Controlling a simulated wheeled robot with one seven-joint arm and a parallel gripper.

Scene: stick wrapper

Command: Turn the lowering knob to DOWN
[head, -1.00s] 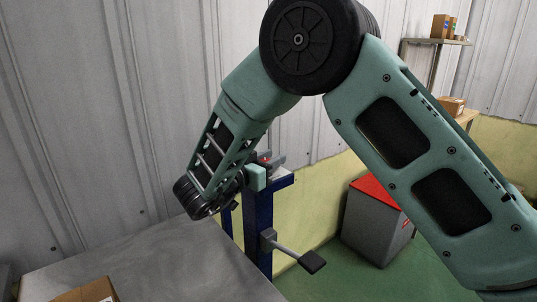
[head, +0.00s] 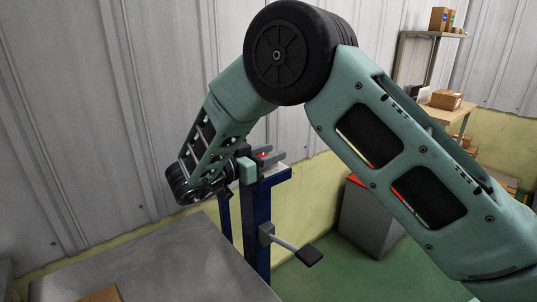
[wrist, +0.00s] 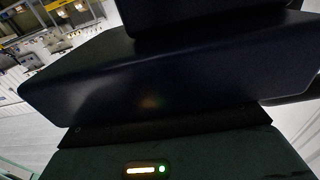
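The lowering knob and its DOWN mark cannot be made out in either view. The machine is a blue stand (head: 256,215) with a grey top and a small red light (head: 264,155) in the head view. My gripper (head: 260,169) is at the top of this stand, close to the red light. Its fingers are small and partly hidden there, so I cannot tell its opening or whether it touches anything. In the wrist view a large dark block (wrist: 160,85) fills most of the picture. Below it is a dark green surface (wrist: 220,152) with a yellowish light bar and a green light.
A lever with a black pad (head: 309,255) sticks out from the stand. A grey metal table (head: 165,262) with a cardboard box (head: 103,294) is at the front left. A grey bin (head: 365,222) with a red top stands behind my arm. Corrugated wall is behind.

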